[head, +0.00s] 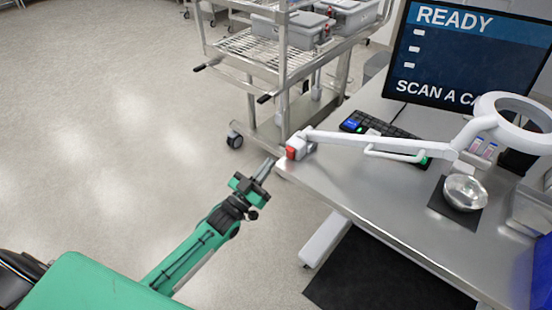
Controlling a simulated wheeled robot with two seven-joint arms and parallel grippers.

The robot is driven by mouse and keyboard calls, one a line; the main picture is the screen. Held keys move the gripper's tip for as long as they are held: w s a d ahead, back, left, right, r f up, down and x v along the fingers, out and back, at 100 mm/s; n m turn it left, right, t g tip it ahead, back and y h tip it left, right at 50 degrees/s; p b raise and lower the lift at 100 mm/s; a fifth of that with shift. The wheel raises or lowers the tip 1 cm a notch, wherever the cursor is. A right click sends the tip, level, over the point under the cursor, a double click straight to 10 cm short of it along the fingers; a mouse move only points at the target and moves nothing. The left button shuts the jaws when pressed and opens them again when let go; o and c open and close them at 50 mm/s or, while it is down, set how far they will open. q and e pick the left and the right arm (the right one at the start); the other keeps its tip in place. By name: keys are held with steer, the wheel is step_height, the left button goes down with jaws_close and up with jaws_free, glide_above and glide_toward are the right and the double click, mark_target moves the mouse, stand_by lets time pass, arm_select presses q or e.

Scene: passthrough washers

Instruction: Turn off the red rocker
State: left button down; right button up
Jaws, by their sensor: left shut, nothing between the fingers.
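The red rocker (291,153) shows as a small red patch on the white base of the magnifier lamp's arm, at the near left corner of the steel table. Whether it is pressed on or off is too small to tell. My left gripper (265,169) is shut and empty. Its fingertips point up toward the rocker, a little to its left and below it in the picture, and look apart from it. My right gripper is not in view.
The steel table (400,232) carries a white ring lamp (480,125), a keyboard (375,128), a metal bowl (465,190) and a monitor (470,55). A wire cart (285,75) with grey bins stands behind the table corner. Open floor lies left.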

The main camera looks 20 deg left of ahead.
arm_select(q)
steer(key=shift+v, duration=1.05)
steer(key=shift+s+r, duration=0.1)
